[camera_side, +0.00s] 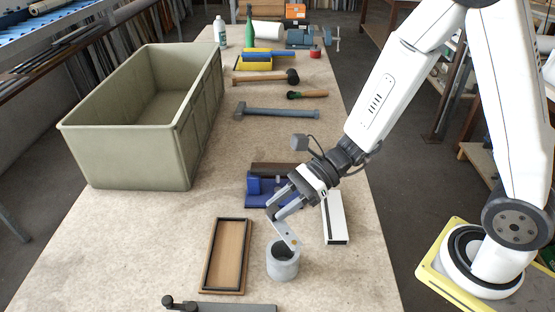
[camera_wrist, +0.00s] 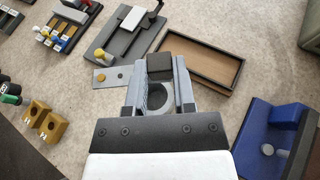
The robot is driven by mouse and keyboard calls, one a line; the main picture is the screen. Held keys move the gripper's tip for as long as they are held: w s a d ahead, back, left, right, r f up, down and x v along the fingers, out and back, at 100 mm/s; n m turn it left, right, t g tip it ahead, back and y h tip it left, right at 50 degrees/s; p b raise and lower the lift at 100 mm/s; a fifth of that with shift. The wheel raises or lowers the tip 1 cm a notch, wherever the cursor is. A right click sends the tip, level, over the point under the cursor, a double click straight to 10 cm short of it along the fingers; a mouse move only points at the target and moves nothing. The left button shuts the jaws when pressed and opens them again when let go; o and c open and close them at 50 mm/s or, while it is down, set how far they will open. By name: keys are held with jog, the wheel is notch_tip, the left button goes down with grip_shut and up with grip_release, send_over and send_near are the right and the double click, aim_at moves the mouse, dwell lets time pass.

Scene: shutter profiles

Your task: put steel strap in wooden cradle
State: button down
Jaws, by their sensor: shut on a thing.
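The steel strap (camera_side: 286,232) is a flat grey bar with round holes near its free end. My gripper (camera_side: 273,211) is shut on its other end. The strap slopes down toward the camera in the side view, in front of or above a grey cup. In the wrist view the strap (camera_wrist: 112,77) sticks out to the left of my gripper (camera_wrist: 160,75); its held part is hidden. The wooden cradle (camera_side: 228,255), a shallow tray with a dark inner edge, lies empty to the lower left of my gripper. It also shows at the upper right in the wrist view (camera_wrist: 205,60).
The grey cup (camera_side: 283,265) stands below my gripper. A blue fixture (camera_side: 262,190) and a white channel profile (camera_side: 335,218) lie behind it. A dark plate with a clamp (camera_side: 235,307) is at the front. A large green crate (camera_side: 130,150) fills the left.

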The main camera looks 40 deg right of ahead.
jog(key=shift+s+a+f+m+t+h, duration=0.1)
jog(key=shift+s+f+m+t+h, duration=0.1)
jog(key=shift+s+m+t, duration=0.3)
jog(key=shift+s+a+f+m+t+h, duration=0.1)
jog(key=shift+s+f+m+t, duration=0.15)
jog(key=shift+m+t, duration=0.3)
jog(key=w+a+f, duration=0.1)
jog(key=w+f, duration=0.1)
jog(key=w, duration=0.1)
jog(key=w+a+f, duration=0.2)
jog(key=w+f, duration=0.1)
jog(key=w, duration=0.1)
jog(key=w+a+f, duration=0.1)
jog(key=w+f, duration=0.2)
jog(key=w, duration=0.1)
jog(key=shift+w+a, duration=0.1)
jog(key=shift+a, duration=0.2)
jog(key=shift+w+a+f, duration=0.2)
jog(key=shift+w+f, duration=0.35)
jog(key=shift+f, duration=0.05)
jog(key=shift+w+a+f, duration=0.1)
jog(key=shift+w+f, duration=0.05)
jog(key=shift+f, duration=0.05)
jog(key=shift+w+f, duration=0.1)
jog(key=shift+f, duration=1.55)
